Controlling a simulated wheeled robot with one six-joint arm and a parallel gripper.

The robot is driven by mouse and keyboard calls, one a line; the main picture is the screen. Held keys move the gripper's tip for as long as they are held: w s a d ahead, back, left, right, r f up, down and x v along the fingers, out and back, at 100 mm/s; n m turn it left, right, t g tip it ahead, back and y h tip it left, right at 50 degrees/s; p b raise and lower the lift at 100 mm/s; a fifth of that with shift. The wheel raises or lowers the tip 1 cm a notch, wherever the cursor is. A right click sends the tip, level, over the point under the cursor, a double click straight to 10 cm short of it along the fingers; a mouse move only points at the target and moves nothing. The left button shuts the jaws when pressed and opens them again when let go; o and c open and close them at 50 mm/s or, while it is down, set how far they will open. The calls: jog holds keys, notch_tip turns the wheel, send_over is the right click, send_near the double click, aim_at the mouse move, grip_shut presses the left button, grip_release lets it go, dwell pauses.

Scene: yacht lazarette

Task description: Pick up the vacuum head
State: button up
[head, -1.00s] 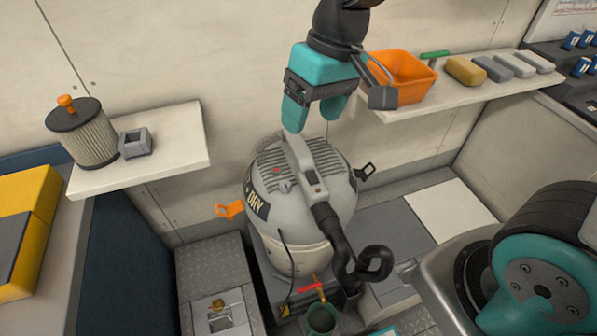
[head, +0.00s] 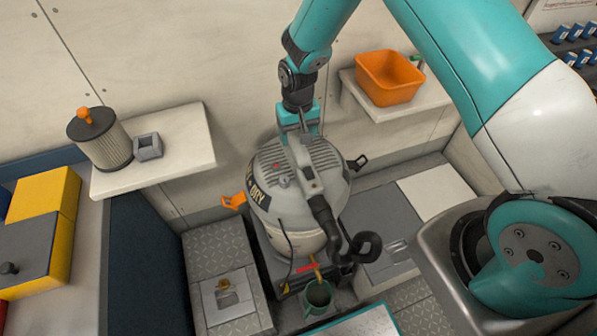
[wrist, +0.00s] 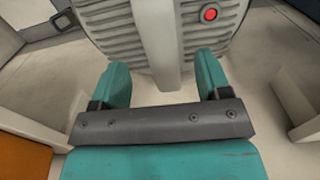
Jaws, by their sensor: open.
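The vacuum head (head: 328,160) is the light grey ribbed dome on top of the wet/dry vacuum, with a long handle along its crown and a red button. It sits on the vacuum's body (head: 290,238). In the wrist view the ribbed head (wrist: 115,30) fills the top middle, with the pale handle running down between my fingers. My gripper (head: 298,133) is open at the far end of the handle. Its teal fingers stand on either side of the handle in the wrist view (wrist: 163,72), with gaps on both sides. The exact height of the fingertips against the handle is hard to tell.
An orange latch (head: 233,201) and a dark latch (head: 358,162) stick out at the vacuum's sides. A black hose (head: 340,238) curls in front. A shelf at left holds a cartridge filter (head: 103,142); an orange bin (head: 390,80) stands on the right shelf.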

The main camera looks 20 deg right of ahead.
aim_at(298, 146)
notch_tip(298, 146, down, 2)
jog(key=shift+f, duration=0.1)
jog(key=f+p, duration=0.2)
jog(key=f, duration=0.1)
jog(key=f+p, duration=0.1)
jog(key=shift+s+f, duration=0.15)
jog(key=shift+s, duration=0.15)
jog(key=shift+f, duration=0.6)
grip_shut()
jog(key=shift+w+r, duration=0.1)
jog(key=shift+r, duration=0.05)
